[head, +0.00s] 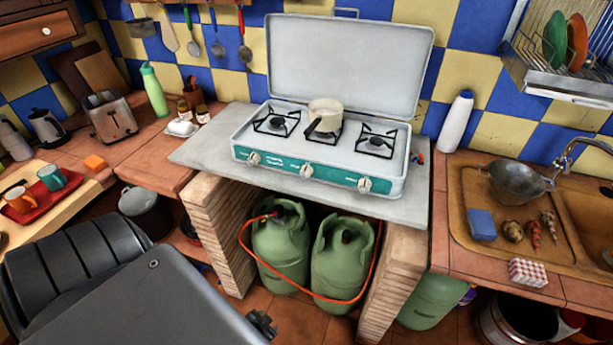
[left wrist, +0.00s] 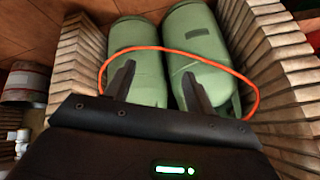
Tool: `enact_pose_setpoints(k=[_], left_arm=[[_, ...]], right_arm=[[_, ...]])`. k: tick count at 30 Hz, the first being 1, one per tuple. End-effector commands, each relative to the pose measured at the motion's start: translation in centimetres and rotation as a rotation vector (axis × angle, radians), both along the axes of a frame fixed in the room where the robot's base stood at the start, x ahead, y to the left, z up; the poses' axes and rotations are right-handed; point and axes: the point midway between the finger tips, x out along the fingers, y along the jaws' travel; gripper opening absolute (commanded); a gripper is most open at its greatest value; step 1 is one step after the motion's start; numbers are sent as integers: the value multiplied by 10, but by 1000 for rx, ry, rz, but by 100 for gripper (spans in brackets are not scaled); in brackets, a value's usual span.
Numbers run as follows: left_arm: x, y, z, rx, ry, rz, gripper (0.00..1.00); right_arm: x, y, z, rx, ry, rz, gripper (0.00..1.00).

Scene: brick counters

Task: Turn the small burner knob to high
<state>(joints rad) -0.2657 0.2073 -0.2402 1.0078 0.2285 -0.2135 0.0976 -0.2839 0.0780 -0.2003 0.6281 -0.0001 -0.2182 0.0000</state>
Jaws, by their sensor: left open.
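A white camping stove (head: 225,140) with a teal front panel stands on the grey counter, its lid raised. Its front carries three white knobs: the left knob (head: 254,158), the middle knob (head: 307,170) and the right knob (head: 364,184). I cannot tell from size which burner is the small one. A cream pot (head: 325,112) sits on the middle burner. My left gripper (head: 262,325) is low at the bottom of the head view, mostly hidden by my arm, below and apart from the stove. In the left wrist view it (left wrist: 160,85) is open and empty, facing the gas bottles. My right gripper is not in view.
Green gas bottles (head: 281,240) with an orange hose (head: 255,258) stand between brick pillars (head: 230,225) under the counter. A white bottle (head: 456,120) stands right of the stove, beside a sink (head: 465,205). The counter strip before the knobs is clear.

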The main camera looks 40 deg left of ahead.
Motion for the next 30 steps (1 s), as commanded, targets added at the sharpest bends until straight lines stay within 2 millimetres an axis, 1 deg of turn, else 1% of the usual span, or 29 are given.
enact_pose_setpoints(k=[1,2,3,5,6,8,9,12,13,15,18,22,25,29,30], left_arm=[[50,17,42,26,-135,20,55],[76,25,68,35,-211,38,55],[107,33,104,44,-313,58,55],[145,43,160,47,-461,90,55],[165,48,198,40,-555,110,55],[188,52,252,24,-683,136,55],[198,54,284,10,-759,152,55],[212,56,350,-30,-909,184,55],[214,56,364,-40,-942,192,55],[216,57,389,-62,-999,205,55],[216,57,408,-79,-1041,214,55],[217,57,412,-83,-1051,218,55],[223,59,413,-83,-1051,217,55],[240,65,414,-81,-1051,216,55],[247,67,415,-80,-1051,216,55]], right_arm=[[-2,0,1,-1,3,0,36],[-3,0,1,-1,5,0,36],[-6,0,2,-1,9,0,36],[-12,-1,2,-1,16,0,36],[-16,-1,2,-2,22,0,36],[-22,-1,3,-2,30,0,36],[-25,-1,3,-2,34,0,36],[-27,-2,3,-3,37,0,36],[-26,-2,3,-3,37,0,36],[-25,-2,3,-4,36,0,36],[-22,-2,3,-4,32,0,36],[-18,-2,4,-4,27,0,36],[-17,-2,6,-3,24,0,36],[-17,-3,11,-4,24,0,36],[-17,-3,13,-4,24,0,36]])
